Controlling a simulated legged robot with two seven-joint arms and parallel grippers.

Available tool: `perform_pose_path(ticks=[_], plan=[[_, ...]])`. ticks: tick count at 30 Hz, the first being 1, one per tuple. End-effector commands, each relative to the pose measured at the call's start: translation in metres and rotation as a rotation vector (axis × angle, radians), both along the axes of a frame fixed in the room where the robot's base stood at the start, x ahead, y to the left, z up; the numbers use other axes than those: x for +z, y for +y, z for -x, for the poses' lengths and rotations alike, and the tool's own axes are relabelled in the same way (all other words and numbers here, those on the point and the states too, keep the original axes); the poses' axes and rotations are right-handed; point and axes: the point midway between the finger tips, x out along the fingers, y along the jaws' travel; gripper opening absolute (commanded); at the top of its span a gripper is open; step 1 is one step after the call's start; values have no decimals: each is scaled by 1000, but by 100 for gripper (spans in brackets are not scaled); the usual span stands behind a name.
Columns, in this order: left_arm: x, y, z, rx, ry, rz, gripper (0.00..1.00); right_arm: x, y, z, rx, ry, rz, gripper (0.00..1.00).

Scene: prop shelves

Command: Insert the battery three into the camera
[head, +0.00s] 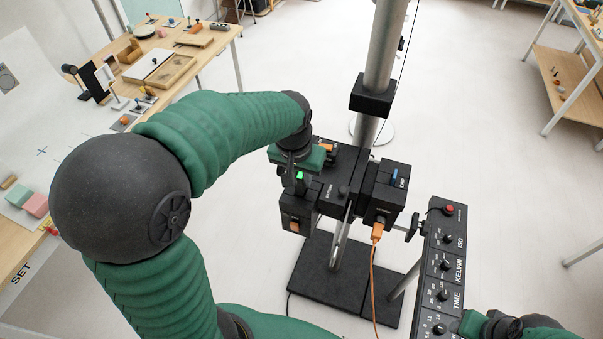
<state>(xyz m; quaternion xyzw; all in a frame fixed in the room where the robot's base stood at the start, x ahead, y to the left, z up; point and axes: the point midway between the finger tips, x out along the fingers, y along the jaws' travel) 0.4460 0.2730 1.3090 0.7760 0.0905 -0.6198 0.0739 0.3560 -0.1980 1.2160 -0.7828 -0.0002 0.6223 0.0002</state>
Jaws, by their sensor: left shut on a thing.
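The black camera (341,180) is mounted on a metal column in the middle of the head view. It has dark boxes on both sides and small orange parts. My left gripper (299,178) points down at the camera's left side and is shut on a black battery block (299,200) with a green light on top. The block is at or against the camera's left side; I cannot tell how far in it sits, and no number is readable. My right gripper (503,326) is at the bottom right edge, and its jaws do not show clearly.
A control panel (444,267) with knobs marked ISO, KELVIN and TIME stands right of the camera. An orange cable (373,275) hangs from the camera's right box. The black base plate (319,279) is below. A prop table (222,45) is at the upper left, shelves (567,75) at the upper right.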

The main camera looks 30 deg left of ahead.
Motion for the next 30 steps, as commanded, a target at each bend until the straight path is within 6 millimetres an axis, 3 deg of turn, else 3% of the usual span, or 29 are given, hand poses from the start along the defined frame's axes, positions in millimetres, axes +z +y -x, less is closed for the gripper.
perform_pose_path(ticks=[30], plan=[[-3, 0, -6, 1, 6, 0, 0, 2, 0, 0, 0, 0, 0, 41]])
